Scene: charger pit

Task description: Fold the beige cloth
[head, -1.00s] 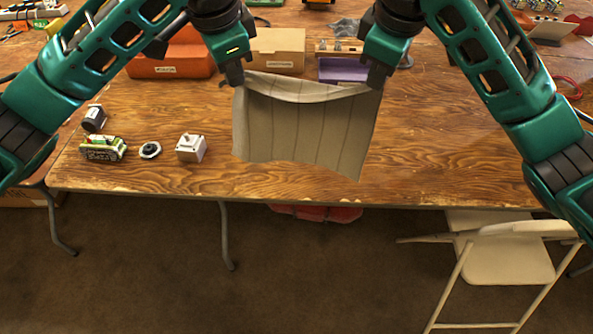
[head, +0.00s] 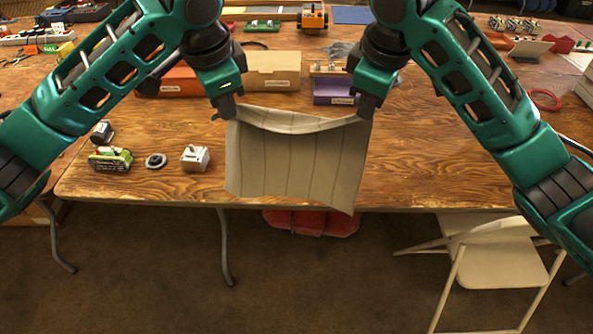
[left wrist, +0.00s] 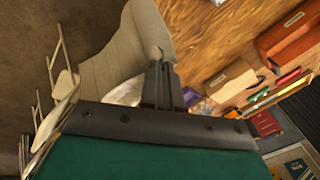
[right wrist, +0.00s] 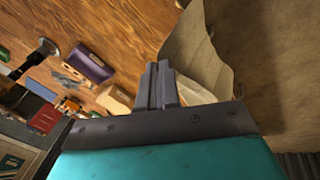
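The beige striped cloth (head: 290,165) hangs between my two grippers in the head view, its top edge sagging a little in the middle. Its lower edge hangs over the table's front edge. My left gripper (head: 229,112) is shut on the cloth's upper left corner. My right gripper (head: 364,112) is shut on the upper right corner. The cloth also shows in the left wrist view (left wrist: 115,55) beside the closed left fingers (left wrist: 160,72), and in the right wrist view (right wrist: 205,50) beside the closed right fingers (right wrist: 157,75).
On the wooden table (head: 430,150), a toy vehicle (head: 110,158), a dark ring (head: 155,160) and a small white box (head: 195,157) stand at left. Orange (head: 175,80), tan (head: 272,70) and purple (head: 335,92) bins stand behind the cloth. A white folding chair (head: 495,262) stands at front right.

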